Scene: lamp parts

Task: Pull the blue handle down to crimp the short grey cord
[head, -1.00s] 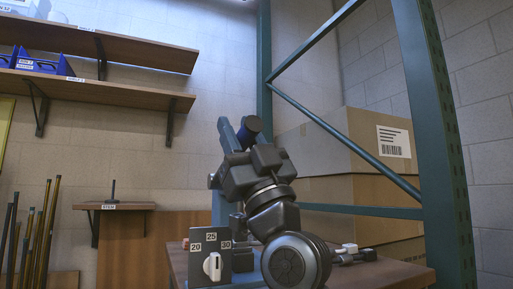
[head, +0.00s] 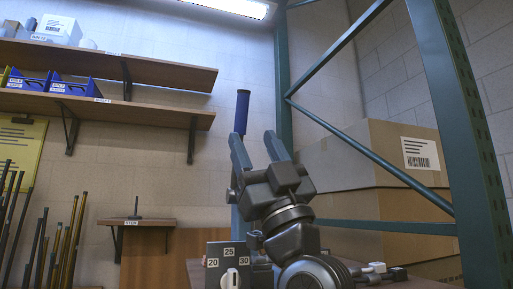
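The blue handle (head: 242,111) stands nearly upright, its lower end meeting my gripper's left finger in the picture. My gripper (head: 253,134) points up with its two fingers spread apart. Nothing shows between the fingers. I cannot tell whether the left finger touches the handle or only overlaps it in view. A grey box with a white dial (head: 231,280) marked 20, 25 and 30 sits at the bottom, left of my arm. The rest of the crimping tool is mostly hidden behind my arm. I cannot make out the short grey cord.
White and black connector pieces (head: 379,268) lie on the table at right. A teal rack post (head: 453,130) and stacked cardboard boxes (head: 385,150) stand at right. Wooden shelves (head: 100,108) hang at upper left. A small shelf (head: 137,222) holds a dark stem.

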